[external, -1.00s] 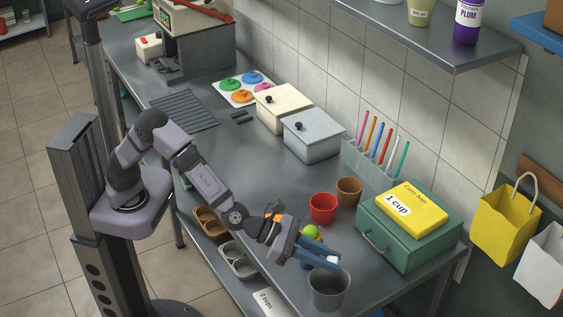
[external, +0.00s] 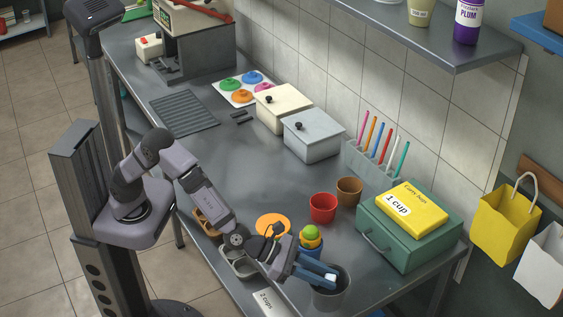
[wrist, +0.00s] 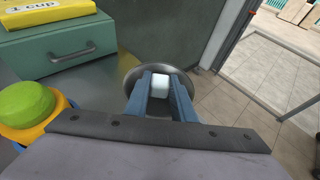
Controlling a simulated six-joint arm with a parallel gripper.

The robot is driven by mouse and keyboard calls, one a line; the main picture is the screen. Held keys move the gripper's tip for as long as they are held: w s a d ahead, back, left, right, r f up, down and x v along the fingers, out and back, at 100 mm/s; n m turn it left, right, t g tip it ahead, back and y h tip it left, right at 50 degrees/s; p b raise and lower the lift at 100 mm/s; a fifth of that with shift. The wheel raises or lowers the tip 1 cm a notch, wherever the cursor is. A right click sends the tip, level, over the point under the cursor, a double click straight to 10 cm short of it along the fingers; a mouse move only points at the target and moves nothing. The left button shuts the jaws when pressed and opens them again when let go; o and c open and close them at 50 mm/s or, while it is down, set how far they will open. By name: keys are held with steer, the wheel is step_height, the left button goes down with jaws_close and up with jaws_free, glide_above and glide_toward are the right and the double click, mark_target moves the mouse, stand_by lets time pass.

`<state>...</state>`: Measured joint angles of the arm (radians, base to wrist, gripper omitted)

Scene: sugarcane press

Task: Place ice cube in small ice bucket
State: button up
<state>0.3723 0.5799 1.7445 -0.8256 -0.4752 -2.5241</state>
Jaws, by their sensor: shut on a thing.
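A white ice cube (wrist: 159,86) is between the blue fingers of my gripper (wrist: 160,92) in the wrist view. In the external view my gripper (external: 324,276) is shut on the cube (external: 331,277), at the mouth of the small grey metal ice bucket (external: 331,298). In the wrist view the bucket's rim (wrist: 133,78) rings the fingertips, and the cube is over the opening. The fingers hide much of the bucket's inside, and I cannot tell how deep the cube is.
A green box (external: 408,238) with a yellow pack (external: 412,208) on top stands right of the bucket. Red (external: 323,207) and brown (external: 349,190) cups stand behind. A green-topped blue and yellow item (external: 311,240) is close beside my gripper. An orange disc (external: 273,226) lies to the left.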

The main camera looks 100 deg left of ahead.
steer(key=o, duration=1.1)
steer(key=shift+c, duration=0.2)
steer(key=shift+r+p, duration=2.15)
steer(key=shift+r, duration=1.4)
